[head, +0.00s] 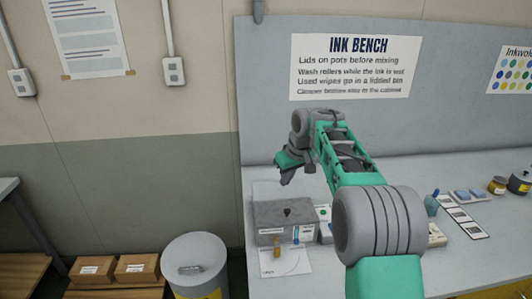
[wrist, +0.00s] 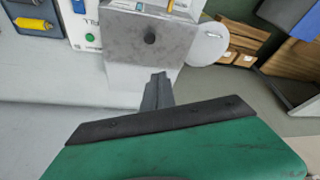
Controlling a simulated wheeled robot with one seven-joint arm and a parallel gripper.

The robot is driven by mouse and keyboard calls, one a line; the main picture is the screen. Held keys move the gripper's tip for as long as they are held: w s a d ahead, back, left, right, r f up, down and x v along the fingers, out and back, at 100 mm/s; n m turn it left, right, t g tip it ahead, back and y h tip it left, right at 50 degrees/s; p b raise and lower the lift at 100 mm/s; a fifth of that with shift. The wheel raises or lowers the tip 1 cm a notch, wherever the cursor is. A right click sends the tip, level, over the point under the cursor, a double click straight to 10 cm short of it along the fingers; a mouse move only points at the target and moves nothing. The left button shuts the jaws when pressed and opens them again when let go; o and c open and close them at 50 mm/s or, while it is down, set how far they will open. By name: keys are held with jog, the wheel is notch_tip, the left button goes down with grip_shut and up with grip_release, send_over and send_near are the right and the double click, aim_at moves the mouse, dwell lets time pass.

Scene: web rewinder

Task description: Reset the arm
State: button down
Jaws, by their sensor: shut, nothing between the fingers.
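My arm reaches over the ink bench in the head view. My gripper (head: 286,179) hangs at the arm's far end, above and behind the grey box and in front of the wall panel. In the wrist view my gripper (wrist: 158,80) shows its dark fingers together, shut and empty. The grey box (head: 284,215) with a dark knob stands on the bench top (head: 470,262); the box also shows in the wrist view (wrist: 120,35), beyond the fingertips. My fingers appear apart from it.
A lidded bin (head: 194,262) stands left of the bench, beside cardboard boxes (head: 136,268). Small bottles stand before the grey box. A blue-grey bottle (head: 432,204), cards (head: 465,222) and pots (head: 519,183) are at the right. The bench sign (head: 350,68) is on the panel.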

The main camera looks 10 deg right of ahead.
jog(key=s+a+r+m, duration=0.1)
jog(key=s+r, duration=0.3)
jog(key=s, duration=0.6)
jog(key=s+f+m, duration=0.2)
jog(key=s+f, duration=0.1)
jog(key=s, duration=0.9)
jog(key=s+d+f+m+h, duration=0.1)
jog(key=s+f, duration=0.3)
jog(key=s, duration=0.8)
jog(key=shift+f+m+h, duration=0.3)
jog(key=shift+m, duration=0.1)
jog(key=shift+d, duration=0.1)
